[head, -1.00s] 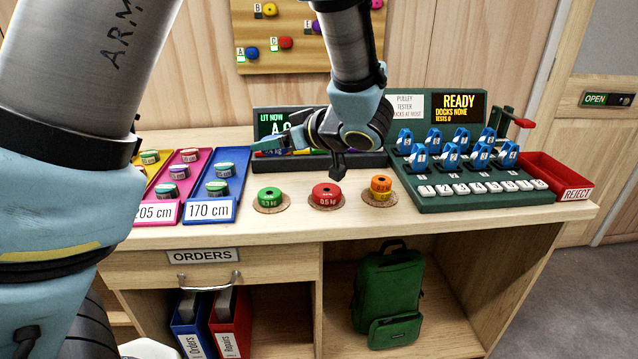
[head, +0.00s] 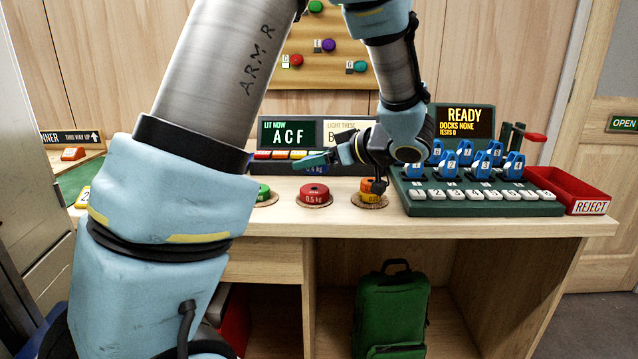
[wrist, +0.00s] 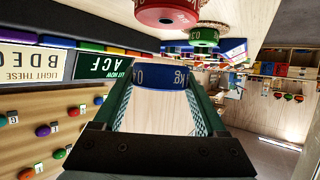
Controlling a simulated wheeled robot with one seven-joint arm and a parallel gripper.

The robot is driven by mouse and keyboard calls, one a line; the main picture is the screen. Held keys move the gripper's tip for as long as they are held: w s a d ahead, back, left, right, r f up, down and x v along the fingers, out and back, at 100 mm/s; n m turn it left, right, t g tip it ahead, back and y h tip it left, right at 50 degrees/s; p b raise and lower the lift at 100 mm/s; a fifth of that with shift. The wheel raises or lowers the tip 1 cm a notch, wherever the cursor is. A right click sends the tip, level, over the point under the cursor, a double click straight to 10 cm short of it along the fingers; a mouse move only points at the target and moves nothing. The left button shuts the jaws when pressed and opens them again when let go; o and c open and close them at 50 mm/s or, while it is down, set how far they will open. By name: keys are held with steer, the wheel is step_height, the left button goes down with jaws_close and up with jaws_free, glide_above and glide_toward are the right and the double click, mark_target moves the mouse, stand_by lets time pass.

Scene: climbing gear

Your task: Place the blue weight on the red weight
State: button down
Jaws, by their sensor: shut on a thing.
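The red weight (head: 314,194) sits on a round cork mat on the bench and also shows at the top of the wrist view (wrist: 165,12). My gripper (head: 312,160) points left, above and slightly behind the red weight in the head view. In the wrist view its two teal fingers close on the sides of the blue weight (wrist: 160,76). The blue weight appears apart from the red weight there.
The green weight (head: 263,194) stands left of the red one, partly behind my arm. A lit display (head: 287,133) stands behind; the pulley tester (head: 480,205) and red reject tray (head: 575,190) are right.

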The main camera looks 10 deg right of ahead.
mark_target(315, 188)
steer(key=shift+f, duration=2.1)
steer(key=shift+f, duration=0.15)
jaws_free()
steer(key=v, duration=1.2)
